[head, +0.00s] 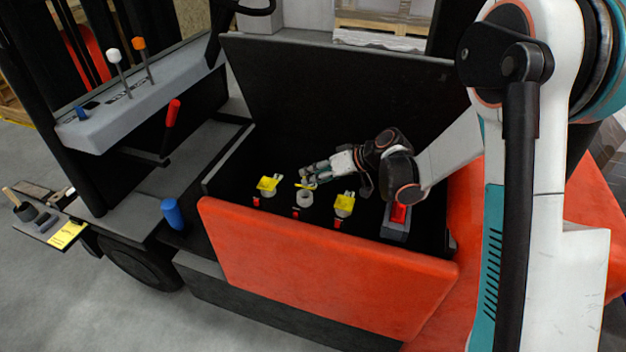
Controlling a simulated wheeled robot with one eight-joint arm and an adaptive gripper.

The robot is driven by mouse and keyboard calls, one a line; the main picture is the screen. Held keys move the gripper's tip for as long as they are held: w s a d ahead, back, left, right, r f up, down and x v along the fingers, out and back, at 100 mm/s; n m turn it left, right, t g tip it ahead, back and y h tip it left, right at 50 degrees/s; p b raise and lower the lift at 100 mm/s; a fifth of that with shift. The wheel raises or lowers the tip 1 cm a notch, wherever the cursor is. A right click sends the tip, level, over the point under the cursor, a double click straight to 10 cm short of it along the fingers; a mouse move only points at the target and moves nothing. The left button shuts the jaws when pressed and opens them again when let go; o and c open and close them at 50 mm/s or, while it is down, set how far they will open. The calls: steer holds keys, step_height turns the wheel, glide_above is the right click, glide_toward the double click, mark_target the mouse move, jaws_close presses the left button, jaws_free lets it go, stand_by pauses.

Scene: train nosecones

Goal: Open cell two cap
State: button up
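Three cells with yellow caps sit in a row inside the open black battery compartment (222,184) of a forklift. The left cap (268,184) and the right cap (344,205) cover their cells. At the middle cell, a pale round neck (305,199) shows, with a thin yellow piece of its cap (303,185) at its back edge, so this cap looks tipped open. My gripper (309,177) reaches in from the right, its fingertips just behind and above this middle cap. They look close to or touching it; I cannot tell which. The finger gap is too small to make out.
Small red parts (295,212) sit in front of the cells. A grey block with a red top (398,214) stands at the compartment's right. The orange side panel (320,270) and raised black lid (330,95) bound the compartment. A blue cylinder (172,213) stands outside, left.

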steer(key=shift+w+a+f, duration=0.2)
steer(key=shift+a+f, duration=0.2)
steer(key=shift+a, duration=0.05)
jaws_close()
steer(key=shift+w+d+r+m+g, duration=0.1)
steer(key=shift+w+d+m+g, duration=0.1)
steer(key=shift+w+m+g, duration=0.25)
jaws_free()
steer(key=shift+d, duration=0.1)
steer(key=v, duration=1.2)
